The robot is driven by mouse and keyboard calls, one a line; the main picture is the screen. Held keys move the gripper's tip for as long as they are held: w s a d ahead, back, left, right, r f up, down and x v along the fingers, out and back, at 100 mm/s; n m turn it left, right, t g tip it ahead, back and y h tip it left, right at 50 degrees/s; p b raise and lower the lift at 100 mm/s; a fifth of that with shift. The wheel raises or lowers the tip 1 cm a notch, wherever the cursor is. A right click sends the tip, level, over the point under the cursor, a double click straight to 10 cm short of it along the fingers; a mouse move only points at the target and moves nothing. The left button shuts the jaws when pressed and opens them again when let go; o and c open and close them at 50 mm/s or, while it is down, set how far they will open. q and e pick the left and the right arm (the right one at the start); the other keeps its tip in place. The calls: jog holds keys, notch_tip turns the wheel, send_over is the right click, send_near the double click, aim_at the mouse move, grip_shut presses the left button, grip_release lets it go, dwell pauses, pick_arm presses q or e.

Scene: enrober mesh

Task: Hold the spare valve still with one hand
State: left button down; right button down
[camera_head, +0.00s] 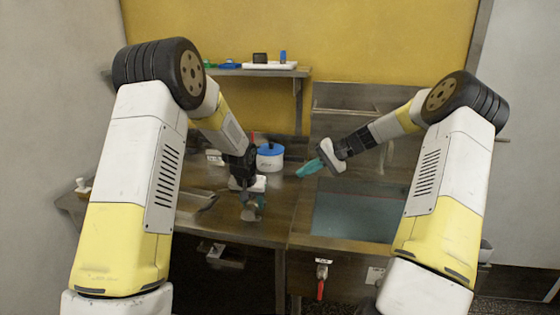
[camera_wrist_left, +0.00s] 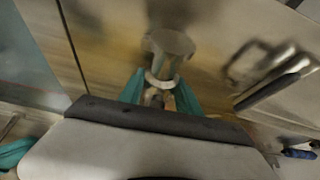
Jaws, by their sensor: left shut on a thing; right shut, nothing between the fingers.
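I cannot tell whether the valve touches the counter. My right gripper (camera_head: 310,167) is shut and empty, its teal fingers pointing left above the sink's left edge.
A white tub with a blue lid (camera_head: 270,157) stands behind my left gripper. The sink (camera_head: 355,219) is at the right. A red-handled tap (camera_head: 321,281) hangs below the counter front. A shelf (camera_head: 258,71) with small items is on the back wall.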

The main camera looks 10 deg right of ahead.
pick_arm(q)
jog(key=c, duration=0.8)
grip_release()
jog(key=shift+o, duration=0.2)
jog(key=v, duration=1.1)
jog(key=shift+s+r, duration=0.15)
jog(key=shift+r, duration=0.05)
jog(key=s+a+r+n+t, duration=0.1)
jog(key=s+a+r, duration=0.8)
jog(key=s+r, duration=0.4)
pick_arm(e)
jog(key=s+a+r+n+h, duration=0.25)
jog(key=s+r, duration=0.35)
jog(key=s, duration=0.3)
jog(key=s+a+r+n+h, duration=0.1)
jog(key=s+a+r+h, duration=0.2)
jog(key=s+r, duration=0.4)
pick_arm(q)
jog(key=s+a, duration=0.2)
jog(key=s, duration=0.7)
jog(key=s+a+r+n+t+h, duration=0.1)
jog(key=s, duration=0.7)
jog(key=shift+s+a+n, duration=0.3)
jog(key=shift+s+a, duration=0.1)
pick_arm(e)
jog(key=s+d+t+h, duration=0.1)
jog(key=s, duration=0.9)
jog(key=s+d+r+n+t+h, duration=0.1)
jog(key=s, duration=1)
jog(key=shift+r+t, duration=0.3)
